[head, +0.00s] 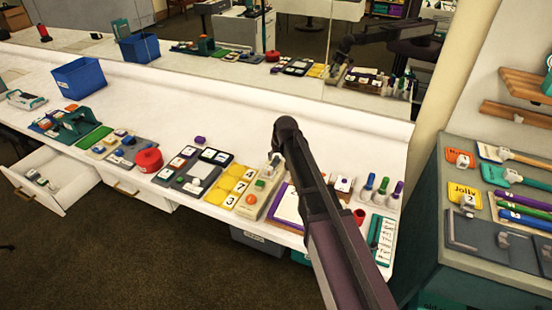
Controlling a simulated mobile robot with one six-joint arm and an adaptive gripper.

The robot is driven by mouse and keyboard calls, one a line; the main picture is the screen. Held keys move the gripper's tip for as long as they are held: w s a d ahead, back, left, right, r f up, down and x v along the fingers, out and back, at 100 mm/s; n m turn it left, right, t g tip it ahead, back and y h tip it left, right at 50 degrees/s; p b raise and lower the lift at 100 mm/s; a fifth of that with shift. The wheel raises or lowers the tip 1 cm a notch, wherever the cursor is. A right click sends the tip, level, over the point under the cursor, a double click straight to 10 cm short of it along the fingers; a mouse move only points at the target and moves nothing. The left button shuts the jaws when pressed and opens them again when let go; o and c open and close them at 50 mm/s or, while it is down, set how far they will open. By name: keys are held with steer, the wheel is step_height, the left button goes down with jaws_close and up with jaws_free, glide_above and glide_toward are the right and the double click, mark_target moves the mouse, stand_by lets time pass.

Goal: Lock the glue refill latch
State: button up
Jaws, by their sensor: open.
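I cannot make out the glue refill latch for certain. A beige unit (252,205) with small green and orange parts and a pale upright piece at its back stands on the white counter, just left of my arm. Whether it carries the latch, and whether any latch is locked, is too small to tell. My dark arm rises from the bottom right across the counter to a rounded joint above it. My gripper does not show; the arm seems to hide it.
Yellow number tiles (235,186), a red round container (149,160) and a blue bin (79,77) stand leftward on the counter. An open drawer (75,187) juts out at left. A grey cabinet (480,245) with tool trays stands at right.

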stand_by(0.3)
jaws_close()
steer(key=shift+s+a, duration=0.2)
steer(key=shift+s, duration=0.3)
steer(key=shift+s+a, duration=0.15)
steer(key=shift+s, duration=0.3)
jaws_free()
steer(key=shift+d, duration=0.1)
steer(key=s+d+r+p, duration=0.1)
steer(key=s+d, duration=0.2)
steer(key=d, duration=0.1)
steer(key=s+d+r+m+g+h+p, duration=0.1)
steer(key=s+d, duration=0.3)
steer(key=d, duration=0.1)
steer(key=s+d+r+m+g+p, duration=0.1)
steer(key=s+d+p, duration=0.1)
steer(key=s+d, duration=0.2)
steer(key=shift+s+d, duration=0.2)
steer(key=shift+s, duration=0.05)
steer(key=s+d+r+m+g+h+p, duration=0.1)
steer(key=s+d+r+m+g+p, duration=0.1)
steer(key=s+d, duration=0.7)
steer(key=s+m+p, duration=0.1)
steer(key=s, duration=0.2)
steer(key=shift+d+r, duration=0.25)
steer(key=shift+r, duration=0.05)
